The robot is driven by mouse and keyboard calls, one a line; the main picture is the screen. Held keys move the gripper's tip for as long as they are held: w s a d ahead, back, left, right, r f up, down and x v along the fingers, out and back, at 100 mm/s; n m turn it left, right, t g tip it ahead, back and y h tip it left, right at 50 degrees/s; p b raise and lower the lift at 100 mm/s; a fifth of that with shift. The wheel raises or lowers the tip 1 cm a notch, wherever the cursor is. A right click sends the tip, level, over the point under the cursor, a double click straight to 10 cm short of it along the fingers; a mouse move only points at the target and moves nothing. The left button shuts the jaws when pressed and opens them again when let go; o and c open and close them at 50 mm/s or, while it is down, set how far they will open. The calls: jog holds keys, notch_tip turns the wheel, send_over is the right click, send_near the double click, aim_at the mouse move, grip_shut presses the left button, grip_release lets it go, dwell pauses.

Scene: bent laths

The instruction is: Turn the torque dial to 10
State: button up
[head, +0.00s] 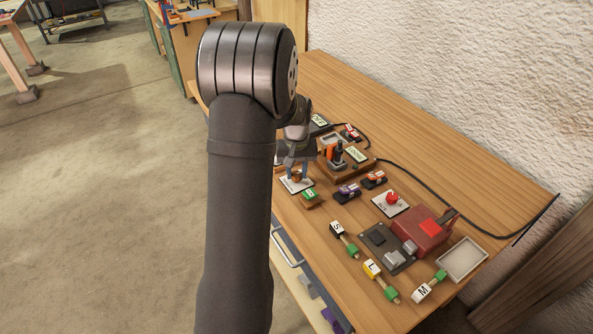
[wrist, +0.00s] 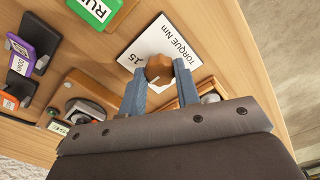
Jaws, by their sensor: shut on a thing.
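The torque dial's brown knob (wrist: 158,66) stands on a white plate (wrist: 152,36) printed "TORQUE Nm", with a "15" showing beside the knob in the wrist view. My gripper (wrist: 160,76) has its two blue-grey fingers on either side of the knob and is shut on it. Other numbers on the plate and the knob's pointer are hidden or cannot be made out. In the head view the plate (head: 291,187) lies near the bench's left edge, with my gripper (head: 297,174) pointing down over it and my arm covering part of the area.
A green-labelled block (head: 310,196) sits close in front of the plate. A purple block (head: 347,191), an orange block (head: 374,180) and a red knob (head: 392,197) are to the right. A red machine (head: 422,233) and a tray (head: 484,262) stand further right.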

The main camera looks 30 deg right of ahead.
aim_at(296, 174)
dwell(0.3)
jog(key=o, duration=1)
jog(key=shift+c, duration=0.2)
notch_tip(296, 174, up, 18)
jog(key=shift+f, duration=0.25)
jog(key=shift+f, duration=0.1)
notch_tip(296, 174, down, 17)
jog(key=shift+f, duration=0.15)
dwell(0.4)
